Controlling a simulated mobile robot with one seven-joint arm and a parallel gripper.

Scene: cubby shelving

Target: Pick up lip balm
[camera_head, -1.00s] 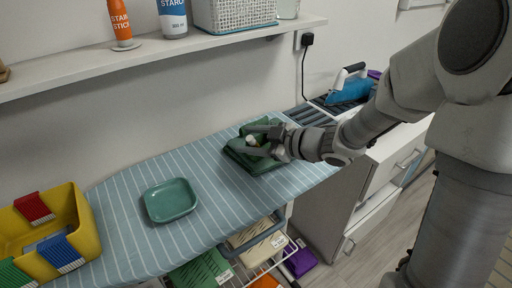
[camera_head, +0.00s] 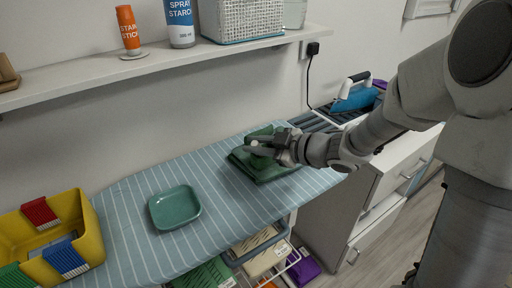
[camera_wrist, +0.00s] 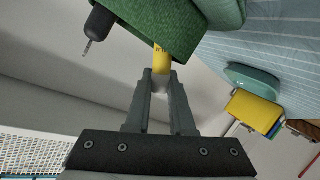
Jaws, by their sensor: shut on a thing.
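The lip balm is a small tube with a yellow body and a white end; it shows in the wrist view (camera_wrist: 161,62). In the head view only a pale bit of it shows at the fingertips (camera_head: 254,143). My gripper (camera_head: 259,147) is over the folded green cloth on the ironing board. In the wrist view my gripper (camera_wrist: 161,84) has its two fingers shut on the white end of the tube. The yellow part lies against the green cloth (camera_wrist: 165,20) in that picture; whether they touch, I cannot tell.
The folded green cloth (camera_head: 265,168) lies on the striped ironing board (camera_head: 125,200). A teal dish (camera_head: 174,208) and a yellow bin (camera_head: 90,236) are to the left. An iron (camera_head: 356,97) stands behind to the right. A shelf (camera_head: 85,72) runs above along the wall.

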